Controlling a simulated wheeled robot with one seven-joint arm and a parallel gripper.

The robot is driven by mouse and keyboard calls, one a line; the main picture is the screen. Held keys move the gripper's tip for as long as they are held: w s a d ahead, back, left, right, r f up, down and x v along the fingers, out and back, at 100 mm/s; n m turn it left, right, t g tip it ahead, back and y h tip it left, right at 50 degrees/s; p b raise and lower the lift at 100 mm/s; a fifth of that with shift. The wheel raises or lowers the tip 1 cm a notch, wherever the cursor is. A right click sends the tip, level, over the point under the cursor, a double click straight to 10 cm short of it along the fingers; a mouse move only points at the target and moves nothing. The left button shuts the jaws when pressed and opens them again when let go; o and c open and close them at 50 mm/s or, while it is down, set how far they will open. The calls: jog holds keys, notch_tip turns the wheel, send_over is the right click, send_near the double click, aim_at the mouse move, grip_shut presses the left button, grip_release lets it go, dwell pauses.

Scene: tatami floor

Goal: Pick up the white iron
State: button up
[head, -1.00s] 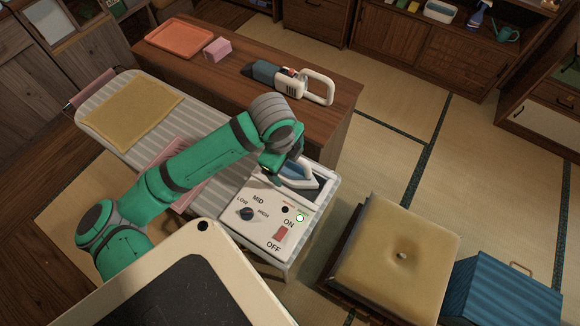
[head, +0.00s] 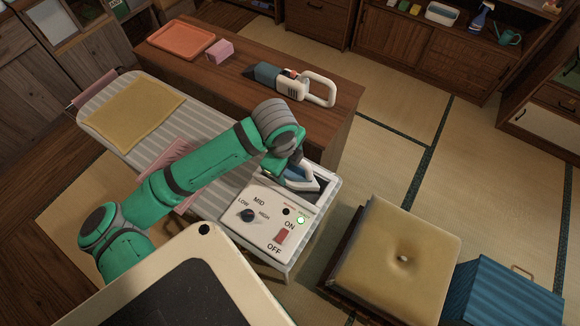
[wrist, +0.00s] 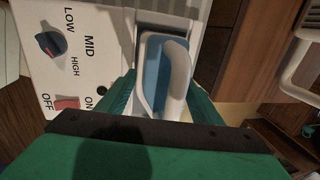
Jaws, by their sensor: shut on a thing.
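The white iron (head: 304,178), with blue parts, rests at the dark stand area behind the control panel at the near end of the ironing board. It shows larger in the wrist view (wrist: 177,75), its white handle toward the camera. My gripper (head: 296,176) is at the iron, partly hidden by my own arm in the head view. In the wrist view, the green fingers (wrist: 160,100) lie on both sides of the handle, and my gripper is shut on it. I cannot tell whether the iron is clear of its stand.
The control panel (head: 265,222) has a knob and a red switch. The striped ironing board (head: 135,145) carries a yellow cloth (head: 134,108) and a pink cloth. A wooden counter (head: 225,78) with a handheld vacuum (head: 295,84) stands behind. A cushion (head: 400,250) is to the right.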

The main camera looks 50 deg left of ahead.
notch_tip(320, 180, up, 10)
dwell(0.5)
jog(key=o, duration=0.8)
jog(key=c, duration=0.5)
jog(key=shift+c, duration=0.3)
